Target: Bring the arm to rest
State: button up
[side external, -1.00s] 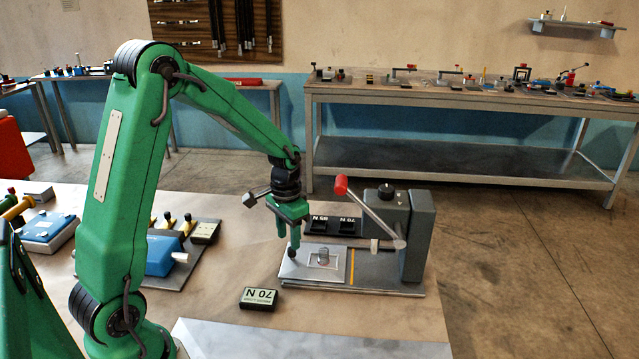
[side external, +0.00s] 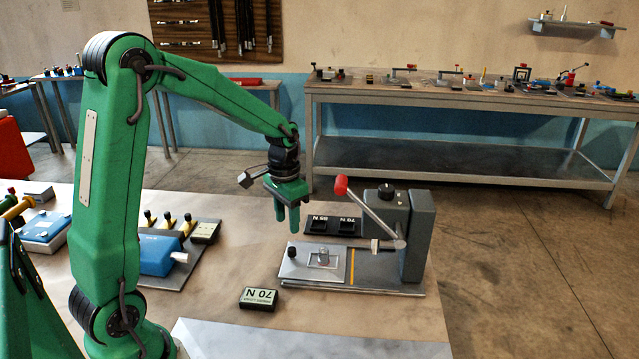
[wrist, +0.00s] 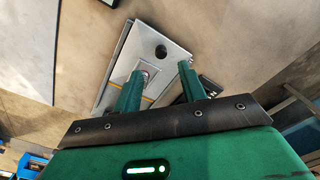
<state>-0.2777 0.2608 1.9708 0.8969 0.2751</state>
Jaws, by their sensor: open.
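My gripper (side external: 287,217) is open and empty, pointing down above the table to the left of the grey press-like device (side external: 418,235). In the wrist view, the two green fingers of my gripper (wrist: 157,85) are apart with nothing between them. The device's metal plate (side external: 335,272) lies below and to the right of the fingers in the side view. A small black knob (side external: 292,253) stands on the plate's left part, apart from the fingers. It also shows in the wrist view (wrist: 161,51).
A lever with a red grip (side external: 341,185) rises from the device. Black label blocks (side external: 332,226) sit behind the plate. A blue device (side external: 160,253) stands left. The table's right front is bare.

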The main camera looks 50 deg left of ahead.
jog(key=s+d+r+t, duration=0.2)
jog(key=s+d+r, duration=0.3)
jog(key=s, duration=0.3)
jog(key=s+d+r+t, duration=0.3)
jog(key=s+d+r, duration=0.3)
jog(key=s+r, duration=0.1)
jog(key=shift+s+r, duration=0.25)
jog(key=shift+s, duration=0.5)
